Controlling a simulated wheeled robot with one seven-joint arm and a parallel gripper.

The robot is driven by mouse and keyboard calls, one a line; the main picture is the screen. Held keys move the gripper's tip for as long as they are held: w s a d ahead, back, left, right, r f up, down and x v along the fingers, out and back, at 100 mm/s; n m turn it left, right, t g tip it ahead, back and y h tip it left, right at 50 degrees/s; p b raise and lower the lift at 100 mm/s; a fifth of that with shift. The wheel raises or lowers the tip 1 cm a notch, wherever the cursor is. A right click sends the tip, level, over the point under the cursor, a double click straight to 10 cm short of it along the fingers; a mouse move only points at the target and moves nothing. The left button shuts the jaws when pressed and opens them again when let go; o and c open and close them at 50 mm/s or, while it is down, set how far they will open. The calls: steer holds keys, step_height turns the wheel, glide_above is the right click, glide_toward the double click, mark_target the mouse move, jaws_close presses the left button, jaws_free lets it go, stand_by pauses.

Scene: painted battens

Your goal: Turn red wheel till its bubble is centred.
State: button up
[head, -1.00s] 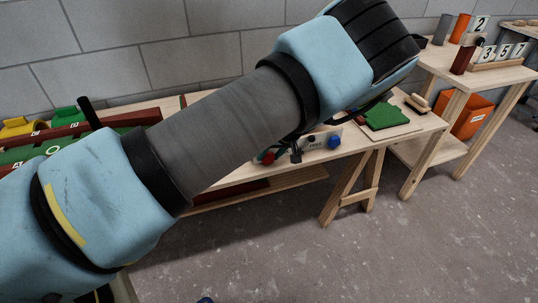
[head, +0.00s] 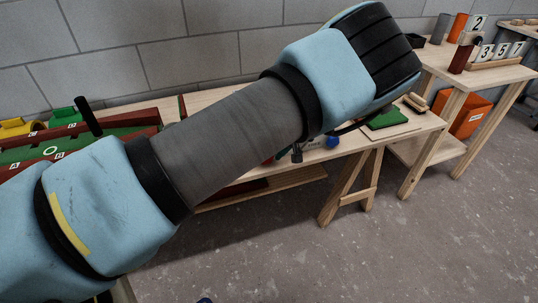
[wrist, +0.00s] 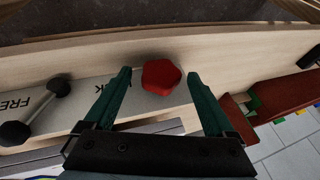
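The red wheel (wrist: 162,77) is a lobed knob on a pale panel with black lettering (wrist: 95,95) in the wrist view. My gripper (wrist: 160,75) is open, with one dark green finger on each side of the red wheel in the picture. A gap shows between the wheel and each finger, and nothing is gripped. I cannot tell how far the fingertips are above the panel. In the head view my arm hides most of the panel and the red wheel. No bubble can be made out in either view.
A blue wheel (head: 333,142) shows past my arm in the head view. A green mat (head: 386,118) lies on the bench further right. Dark red battens (wrist: 283,97) lie at right.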

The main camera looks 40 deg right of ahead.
steer(key=b+v, duration=0.2)
steer(key=v, duration=0.8)
steer(key=shift+s+r, duration=0.2)
steer(key=shift+r, duration=0.15)
